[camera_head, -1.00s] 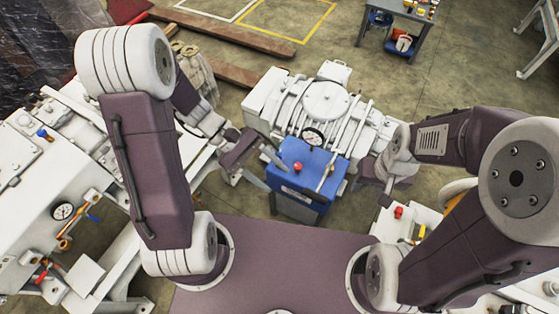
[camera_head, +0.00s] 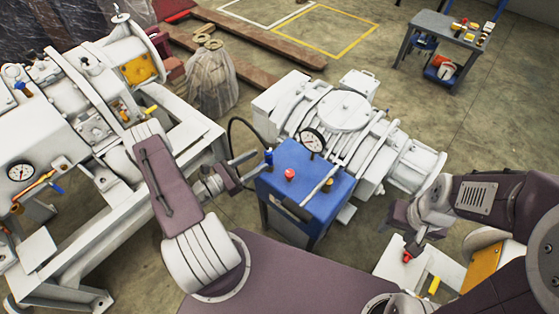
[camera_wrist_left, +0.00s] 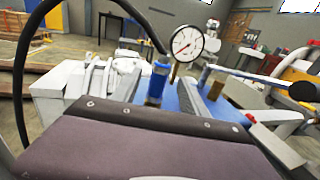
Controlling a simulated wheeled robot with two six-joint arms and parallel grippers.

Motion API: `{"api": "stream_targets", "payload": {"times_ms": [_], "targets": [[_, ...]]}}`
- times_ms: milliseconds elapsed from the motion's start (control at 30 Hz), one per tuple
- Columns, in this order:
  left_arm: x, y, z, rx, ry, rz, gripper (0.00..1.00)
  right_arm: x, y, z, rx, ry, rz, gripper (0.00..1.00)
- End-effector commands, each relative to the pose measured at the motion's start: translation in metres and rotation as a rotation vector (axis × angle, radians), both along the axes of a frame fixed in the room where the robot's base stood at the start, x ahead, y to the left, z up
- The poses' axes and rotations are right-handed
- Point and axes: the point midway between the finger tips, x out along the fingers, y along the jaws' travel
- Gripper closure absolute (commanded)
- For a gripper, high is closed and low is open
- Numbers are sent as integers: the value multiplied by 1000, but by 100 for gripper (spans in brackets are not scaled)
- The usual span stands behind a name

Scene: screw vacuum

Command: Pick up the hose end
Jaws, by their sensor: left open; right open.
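The black hose (camera_head: 231,133) arcs up beside the blue pump cart (camera_head: 308,190) in the head view. It runs down to a blue end fitting (camera_head: 268,157) at the cart's left corner. In the left wrist view the hose (camera_wrist_left: 20,75) loops over to the blue fitting (camera_wrist_left: 157,82), which stands upright. My left gripper (camera_head: 250,170) is open beside the cart's left corner, close to the fitting; I cannot tell whether they touch. My right gripper (camera_head: 400,238) is open and empty, right of the cart.
The cart carries a gauge (camera_head: 312,141), a red knob (camera_head: 290,174) and a handle bar (camera_head: 320,188). A large white vacuum pump (camera_head: 345,112) stands behind it. White machinery (camera_head: 85,120) fills the left. A tool table (camera_head: 450,27) is far back; open floor lies before it.

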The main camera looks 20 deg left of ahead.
Motion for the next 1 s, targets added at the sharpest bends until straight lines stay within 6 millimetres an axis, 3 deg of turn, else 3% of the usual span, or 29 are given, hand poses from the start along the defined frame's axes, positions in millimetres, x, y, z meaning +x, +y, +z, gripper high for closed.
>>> {"api": "stream_targets", "payload": {"times_ms": [133, 367, 600, 867, 1000], "targets": [[19, -16, 0, 0, 0, -8, 48, 0, 0, -2, 0, 0, 0, 50], [30, -23, -1, 0, 0, -8, 48, 0, 0, -3, 0, 1, 0, 50], [63, -48, -3, 1, -1, -10, 48, 0, 0, -6, 0, 0, 0, 50], [67, -50, -2, 0, 0, -6, 48, 0, 0, -6, 0, 1, 0, 50], [67, -49, -2, 0, 0, -6, 84, 0, 0, -6, 0, 0, 0, 50]]}}
